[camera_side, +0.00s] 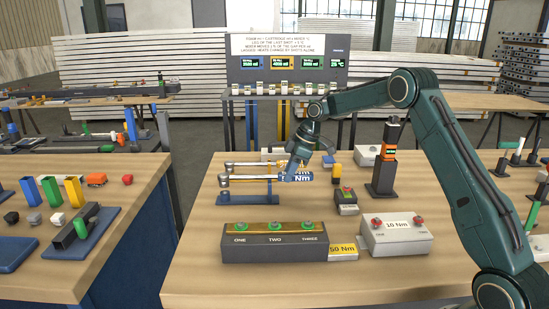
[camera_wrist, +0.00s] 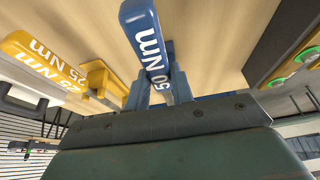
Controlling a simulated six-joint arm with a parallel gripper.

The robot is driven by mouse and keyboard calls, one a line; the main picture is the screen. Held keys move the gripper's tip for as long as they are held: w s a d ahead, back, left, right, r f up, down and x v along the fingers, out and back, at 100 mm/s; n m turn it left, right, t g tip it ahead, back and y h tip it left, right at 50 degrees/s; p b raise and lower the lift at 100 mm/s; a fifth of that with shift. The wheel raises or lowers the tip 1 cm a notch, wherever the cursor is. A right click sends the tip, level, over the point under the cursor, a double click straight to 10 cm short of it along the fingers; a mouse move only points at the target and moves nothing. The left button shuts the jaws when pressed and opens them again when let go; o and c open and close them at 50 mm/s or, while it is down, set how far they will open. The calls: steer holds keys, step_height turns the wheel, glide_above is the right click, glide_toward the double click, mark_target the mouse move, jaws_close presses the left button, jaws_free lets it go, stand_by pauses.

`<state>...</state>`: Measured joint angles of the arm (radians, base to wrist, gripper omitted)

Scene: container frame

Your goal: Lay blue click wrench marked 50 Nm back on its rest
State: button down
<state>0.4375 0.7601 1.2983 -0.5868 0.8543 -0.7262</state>
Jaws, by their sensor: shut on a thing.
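The blue click wrench marked 50 Nm (camera_side: 296,177) lies level in the side view, its silver shaft and head pointing left. In the wrist view its blue handle (camera_wrist: 147,40) stretches away from between my fingers. My gripper (camera_side: 303,168) is shut on the blue handle, coming down from above; its fingers (camera_wrist: 160,92) also show in the wrist view. The blue rest (camera_side: 248,199) is a low base with uprights beneath the wrench's shaft. I cannot tell whether the shaft touches the uprights.
A yellow wrench marked 25 Nm (camera_wrist: 45,62) lies beside the blue one, near a yellow support (camera_wrist: 104,77). The grey block labelled ONE, TWO, THREE (camera_side: 275,245) stands in front. A 10 Nm box (camera_side: 396,238) and an orange-and-black device (camera_side: 385,165) stand to the right.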

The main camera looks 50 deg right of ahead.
steer(key=shift+f, duration=1.3)
stand_by(1.9)
steer(key=c, duration=1.1)
jaws_free()
steer(key=shift+f, duration=0.1)
steer(key=v, duration=1.2)
steer(key=shift+d+r, duration=0.1)
steer(key=shift+r, duration=0.25)
steer(key=shift+s+d+r, duration=0.1)
steer(key=shift+s+r, duration=0.15)
steer(key=shift+r, duration=0.35)
